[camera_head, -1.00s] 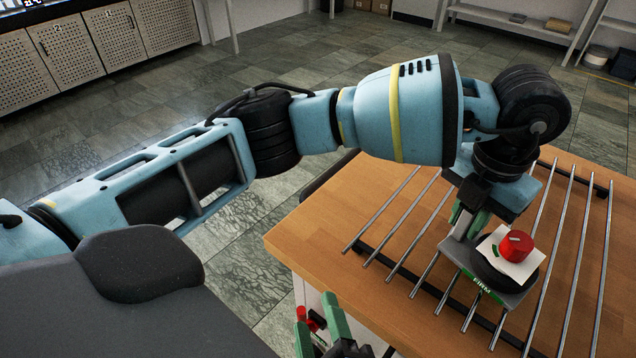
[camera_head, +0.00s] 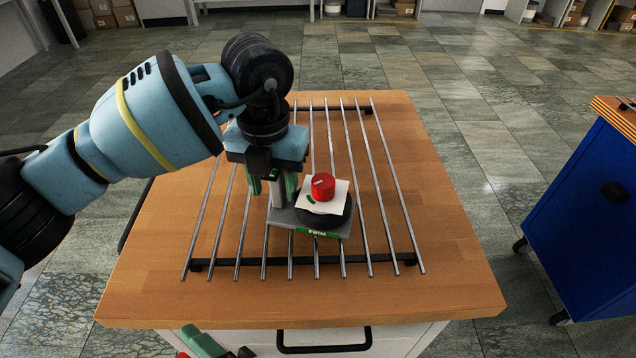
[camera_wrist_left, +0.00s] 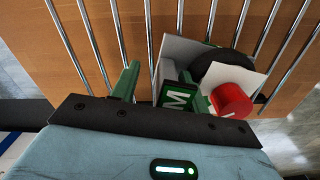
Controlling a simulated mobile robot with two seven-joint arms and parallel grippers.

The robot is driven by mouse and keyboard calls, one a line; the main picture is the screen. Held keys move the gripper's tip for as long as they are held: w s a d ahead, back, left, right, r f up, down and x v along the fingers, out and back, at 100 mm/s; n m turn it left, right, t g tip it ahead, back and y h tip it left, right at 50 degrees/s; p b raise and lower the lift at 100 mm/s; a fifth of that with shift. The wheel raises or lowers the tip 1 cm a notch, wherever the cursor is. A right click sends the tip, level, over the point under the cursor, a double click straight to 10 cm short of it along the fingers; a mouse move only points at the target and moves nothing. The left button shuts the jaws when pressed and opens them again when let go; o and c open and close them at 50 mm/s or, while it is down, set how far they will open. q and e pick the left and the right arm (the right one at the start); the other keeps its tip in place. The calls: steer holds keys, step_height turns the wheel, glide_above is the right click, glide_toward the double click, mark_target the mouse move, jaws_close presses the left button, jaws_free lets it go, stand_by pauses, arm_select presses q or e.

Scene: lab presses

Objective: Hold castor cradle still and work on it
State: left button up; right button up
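The castor cradle (camera_head: 283,215) is a grey base with a green label reading FIRM, standing on metal rods over the wooden table. It carries a black disc (camera_head: 338,219), a white plate (camera_head: 311,204) and a red knob (camera_head: 331,187). My left gripper (camera_head: 273,187) points down at the cradle's left end, its green fingers on either side of an upright grey part. In the left wrist view the fingers (camera_wrist_left: 160,88) are apart, with a gap beside the left one. Part of my right gripper (camera_head: 203,341) shows at the bottom edge; its fingertips are mostly cut off.
A rack of parallel metal rods (camera_head: 399,235) lies on the wooden table (camera_head: 450,275). The table is bare in front and to the right of it. A dark handle (camera_head: 324,348) is on the table's front. A blue cabinet (camera_head: 590,200) stands at the right.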

arm_select(q)
step_height(320, 180, up, 12)
stand_by(0.6)
